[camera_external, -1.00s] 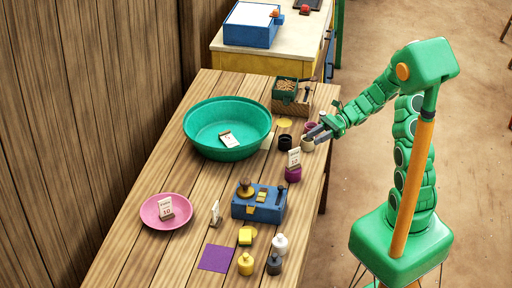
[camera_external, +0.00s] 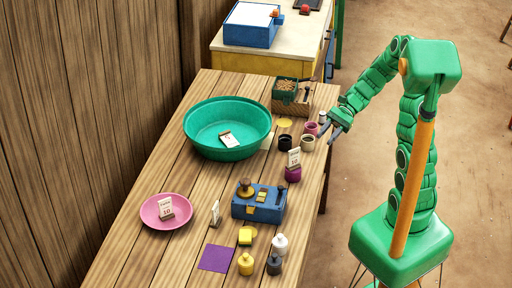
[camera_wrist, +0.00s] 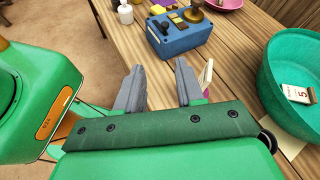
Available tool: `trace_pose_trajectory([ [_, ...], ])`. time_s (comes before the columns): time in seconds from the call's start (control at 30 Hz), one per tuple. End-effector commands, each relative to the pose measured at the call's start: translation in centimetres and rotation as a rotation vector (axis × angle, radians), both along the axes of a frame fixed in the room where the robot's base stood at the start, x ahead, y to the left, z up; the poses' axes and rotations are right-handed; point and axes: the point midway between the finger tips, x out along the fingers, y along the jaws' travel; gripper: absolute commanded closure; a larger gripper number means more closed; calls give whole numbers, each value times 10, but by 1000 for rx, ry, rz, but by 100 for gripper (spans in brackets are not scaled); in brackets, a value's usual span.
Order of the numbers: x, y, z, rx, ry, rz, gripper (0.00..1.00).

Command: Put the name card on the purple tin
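The purple tin (camera_external: 292,174) stands near the table's right edge. A white name card (camera_external: 293,157) appears to stand upright on top of it; the exact contact is too small to make out. In the wrist view the card (camera_wrist: 207,74) shows edge-on just right of the right finger, with a sliver of the purple tin (camera_wrist: 206,93) below, mostly hidden by my gripper. My gripper (camera_external: 327,134) is open and empty, above and beyond the tin at the table's right edge.
Several small cups, including a dark one (camera_external: 285,142) and a cream one (camera_external: 307,143), stand by my gripper. A green basin (camera_external: 190,128) with a card and a pink plate (camera_external: 148,214) with a card lie left. A blue box (camera_external: 250,211) stands nearer the front.

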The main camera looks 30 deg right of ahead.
Motion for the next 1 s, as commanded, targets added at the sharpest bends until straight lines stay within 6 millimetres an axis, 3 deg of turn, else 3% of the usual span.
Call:
trace_pose_trajectory([
  [0.47, -85, 9, 34, -228, -272, 356, 63],
  [1.0, -165, -24, 58, -494, -534, 718, 63],
])
